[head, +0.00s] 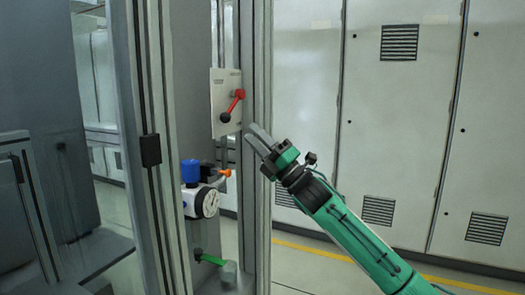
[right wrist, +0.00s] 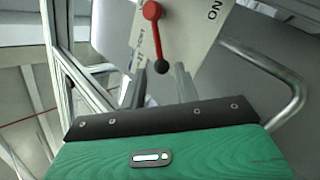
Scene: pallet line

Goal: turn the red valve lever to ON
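The red valve lever (head: 234,102) is mounted on a pale plate (head: 222,86) on the grey frame. Its red pivot is at the upper right and its black knob at the lower left, so it is slanted. In the right wrist view the lever (right wrist: 155,36) points down, with the knob near the fingertips. An "ON" mark (right wrist: 214,10) shows on the plate to its right. My right gripper (head: 252,132) is just below and right of the lever. Its fingers are apart with nothing held; contact with the knob cannot be told. My left gripper is out of view.
Below the plate are a blue-capped white gauge unit (head: 198,201), an orange fitting (head: 225,173) and a green handle (head: 212,259). Grey frame posts (head: 257,220) stand close by. A bent metal bar (right wrist: 290,95) is right of the gripper. White cabinets (head: 400,130) line the back.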

